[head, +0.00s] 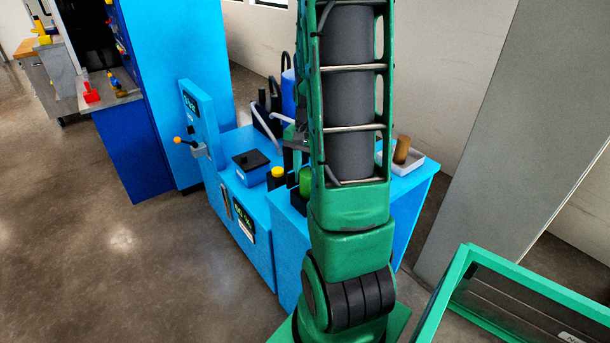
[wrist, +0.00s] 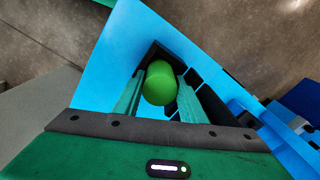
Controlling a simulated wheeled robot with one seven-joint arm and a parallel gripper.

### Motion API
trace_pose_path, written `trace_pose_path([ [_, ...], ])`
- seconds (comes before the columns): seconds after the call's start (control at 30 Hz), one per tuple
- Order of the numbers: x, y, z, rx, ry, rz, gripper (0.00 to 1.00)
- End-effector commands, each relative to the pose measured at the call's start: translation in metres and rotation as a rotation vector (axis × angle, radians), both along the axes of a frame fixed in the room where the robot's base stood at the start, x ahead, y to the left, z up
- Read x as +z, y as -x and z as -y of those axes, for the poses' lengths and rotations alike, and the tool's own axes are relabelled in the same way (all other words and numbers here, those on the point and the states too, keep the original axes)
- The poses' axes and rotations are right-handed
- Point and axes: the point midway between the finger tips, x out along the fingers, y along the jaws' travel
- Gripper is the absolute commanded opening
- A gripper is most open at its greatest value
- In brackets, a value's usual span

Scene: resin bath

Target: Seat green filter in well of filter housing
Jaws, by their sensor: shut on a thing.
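The green filter (wrist: 160,84) is a bright green cylinder held between the two fingers of my gripper (wrist: 161,77) in the wrist view. In the head view the filter (head: 305,181) shows just left of my arm, above the blue cabinet. The dark filter housing (wrist: 152,52) shows behind the filter in the wrist view, and a black edge of it (head: 297,199) shows beside the filter in the head view. Its well is hidden by the filter and fingers. I cannot tell whether the filter touches the housing. My gripper is mostly hidden behind my arm in the head view.
The blue cabinet (head: 292,245) also carries a black lidded box (head: 250,160), a yellow-capped black bottle (head: 277,178) and a white tray (head: 420,163) with a brown cylinder (head: 402,149). A green-framed bin (head: 500,270) stands at lower right. Floor at left is clear.

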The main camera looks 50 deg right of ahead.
Motion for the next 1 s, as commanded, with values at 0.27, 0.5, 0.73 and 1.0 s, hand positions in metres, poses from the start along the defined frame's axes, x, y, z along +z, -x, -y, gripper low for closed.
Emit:
trace_pose_path([
  [0.27, -0.007, 0.000, 0.000, 0.000, -0.001, -0.001, 0.13],
  [0.5, -0.007, 0.000, 0.000, 0.000, -0.001, -0.001, 0.45],
  [0.73, -0.005, 0.000, 0.000, 0.000, -0.001, -0.001, 0.45],
  [1.0, 0.033, -0.001, 0.001, 0.000, 0.003, 0.004, 0.45],
])
